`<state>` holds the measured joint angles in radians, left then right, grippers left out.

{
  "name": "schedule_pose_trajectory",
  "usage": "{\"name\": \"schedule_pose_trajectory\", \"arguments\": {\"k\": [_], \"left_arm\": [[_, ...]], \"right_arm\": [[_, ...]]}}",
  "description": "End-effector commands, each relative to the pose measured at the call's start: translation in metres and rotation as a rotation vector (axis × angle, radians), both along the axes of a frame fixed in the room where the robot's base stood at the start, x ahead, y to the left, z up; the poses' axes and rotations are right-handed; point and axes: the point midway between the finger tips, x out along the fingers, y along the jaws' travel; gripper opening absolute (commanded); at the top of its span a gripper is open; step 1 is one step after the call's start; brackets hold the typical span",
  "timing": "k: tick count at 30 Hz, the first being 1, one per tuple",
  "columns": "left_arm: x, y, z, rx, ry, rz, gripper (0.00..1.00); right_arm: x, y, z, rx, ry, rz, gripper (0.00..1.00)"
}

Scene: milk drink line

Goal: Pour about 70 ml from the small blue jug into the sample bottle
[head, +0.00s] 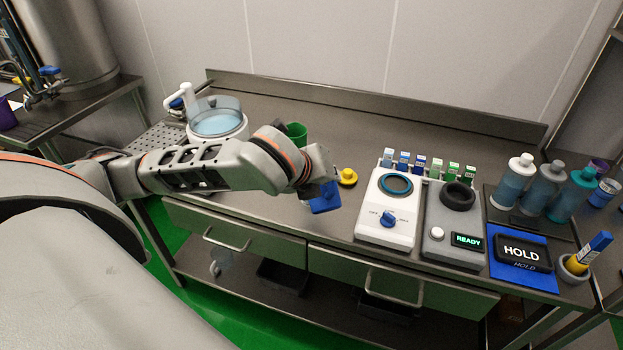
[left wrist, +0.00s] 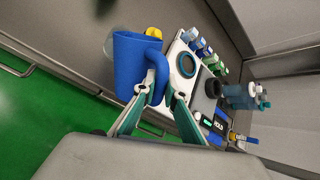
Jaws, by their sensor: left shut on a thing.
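My left gripper (left wrist: 154,94) is shut on the jug's handle. In the head view my own wrist hides the fingers. I cannot see the jug's contents. I cannot tell which thing is the sample bottle; bottles with white (head: 515,178), grey (head: 544,187) and teal (head: 574,193) caps stand at the right. My right gripper is not in view.
A white device with a blue knob (head: 388,220) and a grey one reading READY (head: 454,225) stand right of the jug. A HOLD sign (head: 521,249) is farther right. A yellow object (head: 348,177) and green cup (head: 296,132) stand behind. The bench's back middle is clear.

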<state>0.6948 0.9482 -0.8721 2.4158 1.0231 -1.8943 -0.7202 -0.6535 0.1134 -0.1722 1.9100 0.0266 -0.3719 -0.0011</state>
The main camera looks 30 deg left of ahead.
Motion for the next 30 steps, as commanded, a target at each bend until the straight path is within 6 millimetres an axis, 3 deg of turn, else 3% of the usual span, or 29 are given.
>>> {"name": "schedule_pose_trajectory", "arguments": {"k": [30], "left_arm": [[-0.0027,-0.0049,0.0048,-0.027,0.02,0.001,0.0]], "right_arm": [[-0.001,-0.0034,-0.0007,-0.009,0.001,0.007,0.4]]}}
